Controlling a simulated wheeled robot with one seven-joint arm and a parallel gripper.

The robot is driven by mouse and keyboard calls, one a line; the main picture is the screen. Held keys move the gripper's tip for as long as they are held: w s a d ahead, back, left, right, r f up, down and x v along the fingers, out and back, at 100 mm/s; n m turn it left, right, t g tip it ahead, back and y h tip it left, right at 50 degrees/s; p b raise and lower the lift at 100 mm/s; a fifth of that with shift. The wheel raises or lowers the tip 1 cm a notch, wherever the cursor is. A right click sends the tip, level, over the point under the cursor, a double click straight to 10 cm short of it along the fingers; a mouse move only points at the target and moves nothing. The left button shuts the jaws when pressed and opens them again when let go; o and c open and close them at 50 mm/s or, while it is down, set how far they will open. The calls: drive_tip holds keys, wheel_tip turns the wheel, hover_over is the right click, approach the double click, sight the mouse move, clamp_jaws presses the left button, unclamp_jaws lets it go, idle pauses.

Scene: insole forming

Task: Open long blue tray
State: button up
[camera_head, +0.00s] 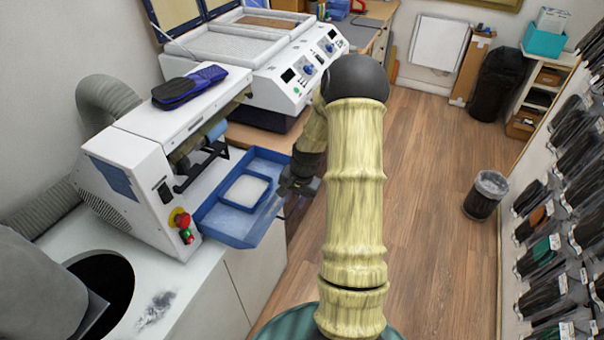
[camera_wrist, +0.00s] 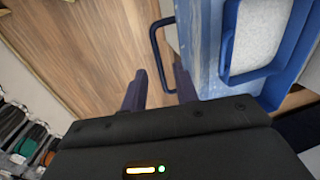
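The long blue tray (camera_head: 226,222) sits at the white machine and sticks out past the counter's front edge. A smaller blue frame (camera_head: 230,197) with a pale insert lies inside it. In the wrist view the tray (camera_wrist: 205,45) is at the upper right, with its dark blue looped handle (camera_wrist: 154,52) to the left of it. My gripper (camera_head: 291,203) is at the tray's right end, partly hidden by my arm. In the wrist view my gripper (camera_wrist: 161,78) has its fingers apart, with the handle bar running down between them. Contact with the handle cannot be told.
The white machine (camera_head: 130,175) with red and green buttons stands left of the tray. A second white machine (camera_head: 270,50) is behind. Open wooden floor (camera_head: 420,230) lies to the right, with a small bin (camera_head: 484,198) and hanging packs on the right wall.

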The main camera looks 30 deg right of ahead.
wheel_tip(320, 180, up, 15)
drive_tip(key=s+d+b, duration=0.1)
drive_tip(key=s+b, duration=0.1)
drive_tip(key=shift+s+d+f, duration=0.15)
drive_tip(key=shift+d+f, duration=0.05)
drive_tip(key=shift+d, duration=0.05)
idle(0.3)
drive_tip(key=s+a+n, duration=0.5)
drive_tip(key=s+a, duration=0.1)
drive_tip(key=a, duration=0.4)
drive_tip(key=s+a+f+n+t+h, duration=0.1)
drive_tip(key=s+a+n, duration=0.5)
drive_tip(key=a, duration=0.4)
drive_tip(key=shift+s, duration=0.65)
drive_tip(key=shift+w, duration=0.15)
